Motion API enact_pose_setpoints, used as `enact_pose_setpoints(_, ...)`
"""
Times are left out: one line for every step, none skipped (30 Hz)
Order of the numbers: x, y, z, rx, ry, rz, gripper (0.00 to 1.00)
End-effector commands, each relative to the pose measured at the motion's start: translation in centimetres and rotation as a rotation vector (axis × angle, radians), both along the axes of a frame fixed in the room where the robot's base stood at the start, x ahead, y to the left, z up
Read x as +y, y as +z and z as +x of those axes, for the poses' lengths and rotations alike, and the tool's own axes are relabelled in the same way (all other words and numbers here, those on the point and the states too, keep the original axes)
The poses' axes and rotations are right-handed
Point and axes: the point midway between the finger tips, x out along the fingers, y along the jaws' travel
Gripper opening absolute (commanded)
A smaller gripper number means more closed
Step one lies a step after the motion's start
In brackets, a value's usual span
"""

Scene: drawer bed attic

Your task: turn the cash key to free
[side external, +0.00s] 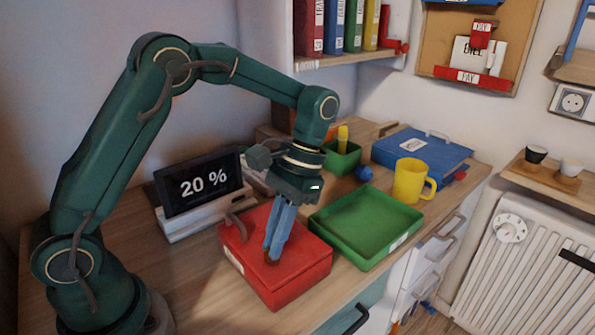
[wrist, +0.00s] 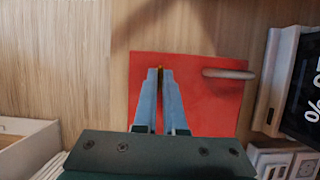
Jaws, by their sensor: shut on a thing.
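The red cash box (side external: 305,268) lies shut on the wooden desk, with a pale label on its front left side. It also shows in the wrist view (wrist: 212,112). My gripper (side external: 271,255) points down at the box's lid with its blue fingers close together. In the wrist view, my gripper (wrist: 161,73) is shut on the cash key (wrist: 160,71), a small brass-coloured piece between the fingertips. The fingers hide most of the key, and I cannot read its angle or any marks around it. A grey-brown handle (wrist: 229,73) lies on the lid beside the fingers.
A screen reading "20 %" (side external: 203,185) stands behind the box to the left. A green tray (side external: 345,255) sits close on the right. A yellow mug (side external: 408,181), blue case (side external: 400,152) and green pot (side external: 342,160) stand farther back. Bare desk lies left of the box.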

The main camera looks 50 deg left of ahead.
Motion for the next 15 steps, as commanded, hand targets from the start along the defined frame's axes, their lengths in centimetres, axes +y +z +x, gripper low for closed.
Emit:
enact_pose_setpoints(0.00,0.03,-0.04,0.002,-0.002,-0.001,0.00)
enact_pose_setpoints(0.00,0.03,-0.04,0.002,-0.002,-0.001,0.00)
enact_pose_setpoints(0.00,0.03,-0.04,0.002,-0.001,0.000,0.00)
enact_pose_setpoints(0.00,0.03,-0.04,0.001,-0.001,0.000,0.20)
enact_pose_setpoints(0.00,0.02,-0.03,0.001,-0.001,0.000,0.31)
enact_pose_setpoints(0.00,0.02,-0.03,0.001,-0.001,0.000,0.39)
enact_pose_setpoints(0.00,0.02,-0.03,0.001,-0.001,0.000,0.39)
enact_pose_setpoints(0.00,0.02,-0.02,0.001,-0.001,0.000,0.39)
enact_pose_setpoints(0.01,0.01,-0.03,0.001,0.000,0.000,0.39)
enact_pose_setpoints(0.01,0.01,-0.03,0.001,0.000,0.000,0.39)
enact_pose_setpoints(0.01,0.01,-0.02,0.001,0.000,0.000,0.39)
enact_pose_setpoints(0.01,0.01,-0.02,0.001,0.000,0.000,0.39)
enact_pose_setpoints(0.01,0.01,-0.02,0.000,0.000,0.000,0.39)
enact_pose_setpoints(0.01,0.01,-0.01,0.000,0.000,0.000,0.39)
enact_pose_setpoints(0.01,0.05,0.02,0.000,0.000,0.000,0.39)
